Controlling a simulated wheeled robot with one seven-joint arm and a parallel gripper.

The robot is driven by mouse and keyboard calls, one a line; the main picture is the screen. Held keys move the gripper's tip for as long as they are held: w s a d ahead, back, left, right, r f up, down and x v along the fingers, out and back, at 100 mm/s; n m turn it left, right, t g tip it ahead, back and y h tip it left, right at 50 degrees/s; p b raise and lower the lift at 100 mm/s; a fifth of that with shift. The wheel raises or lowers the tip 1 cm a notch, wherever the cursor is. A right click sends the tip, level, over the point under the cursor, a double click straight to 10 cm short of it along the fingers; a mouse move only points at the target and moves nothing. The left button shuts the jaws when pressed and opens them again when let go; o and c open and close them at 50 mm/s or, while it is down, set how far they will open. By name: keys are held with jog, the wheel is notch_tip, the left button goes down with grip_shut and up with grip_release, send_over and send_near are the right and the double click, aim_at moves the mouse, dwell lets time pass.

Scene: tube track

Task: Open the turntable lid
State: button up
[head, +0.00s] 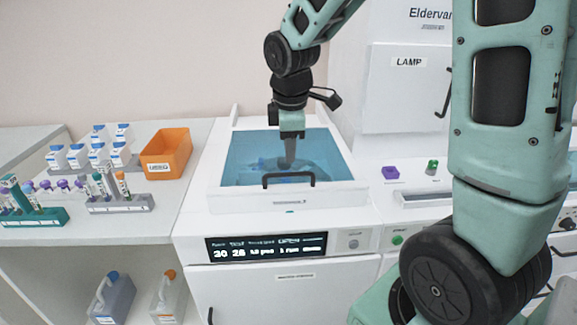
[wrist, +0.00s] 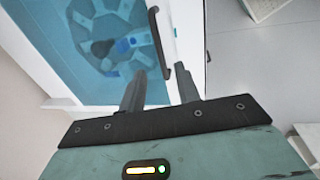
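The turntable lid is a white frame (head: 345,195) around a see-through blue window, and it looks shut on the white machine. A black bar handle (head: 288,174) sits at its front edge. The turntable shows dimly through the window. My gripper (head: 287,163) points down over the lid, just behind the handle in the head view. In the wrist view my gripper (wrist: 160,70) has its two fingers apart with nothing held. The handle (wrist: 157,40) lies ahead, its near end appearing between the fingertips. I cannot tell whether a finger touches the lid.
A display panel (head: 267,247) is on the machine's front below the lid. To the left, an orange bin (head: 166,153) and tube racks (head: 122,203) stand on the bench. To the right are a purple cap (head: 390,172) and a tall white LAMP cabinet (head: 405,90).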

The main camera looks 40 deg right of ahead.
aim_at(289, 173)
jog(key=f, duration=0.4)
jog(key=w+f, duration=0.1)
jog(key=f, duration=0.1)
jog(key=shift+d+f, duration=0.2)
jog(key=shift+d, duration=0.15)
grip_shut()
